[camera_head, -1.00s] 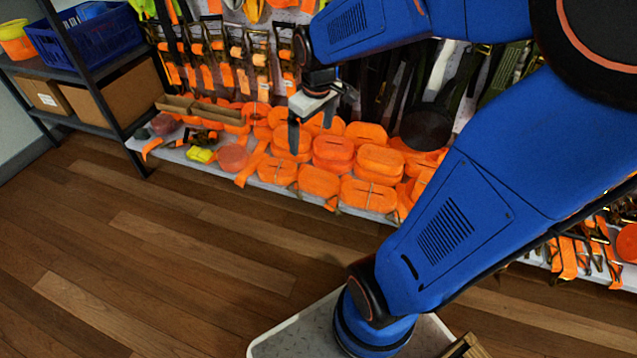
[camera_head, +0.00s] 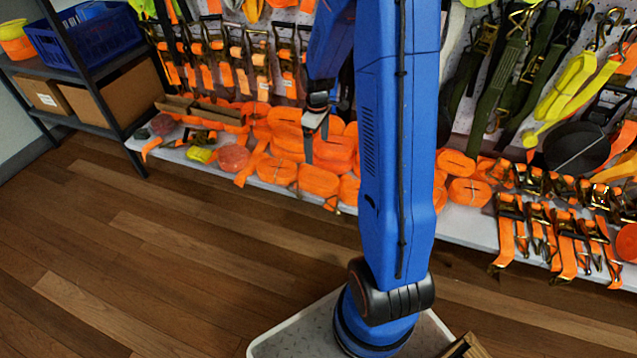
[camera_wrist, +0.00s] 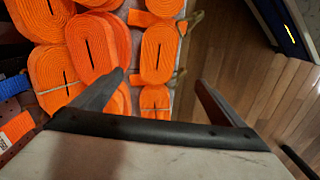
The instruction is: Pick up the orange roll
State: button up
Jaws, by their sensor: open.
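Several orange rolls of strap lie on the low grey shelf in the head view, some stacked; one sits at the front edge (camera_head: 318,181). I cannot tell which roll is meant. My gripper (camera_head: 309,152) is above the left-centre group of rolls, pointing down, with nothing seen between its fingers. In the wrist view my gripper (camera_wrist: 160,82) is open, its two dark fingers spread. One oval roll (camera_wrist: 158,55) lies beyond the gap between them, with a smaller-looking one (camera_wrist: 154,101) nearer. More rolls (camera_wrist: 95,45) lie to the left. My upper arm hides the shelf's middle in the head view.
A strap wall (camera_head: 480,40) rises behind the shelf. A dark rack with a blue crate (camera_head: 85,38) and cardboard boxes (camera_head: 115,98) stands at left. Ratchet straps (camera_head: 540,225) hang over the shelf edge at right. The wooden floor (camera_head: 150,260) in front is clear.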

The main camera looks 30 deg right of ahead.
send_near(318, 178)
notch_tip(318, 178, down, 5)
jog(key=shift+f, duration=0.15)
jog(key=shift+d+f, duration=0.15)
jog(key=shift+f, duration=2.4)
jog(key=c, duration=1.5)
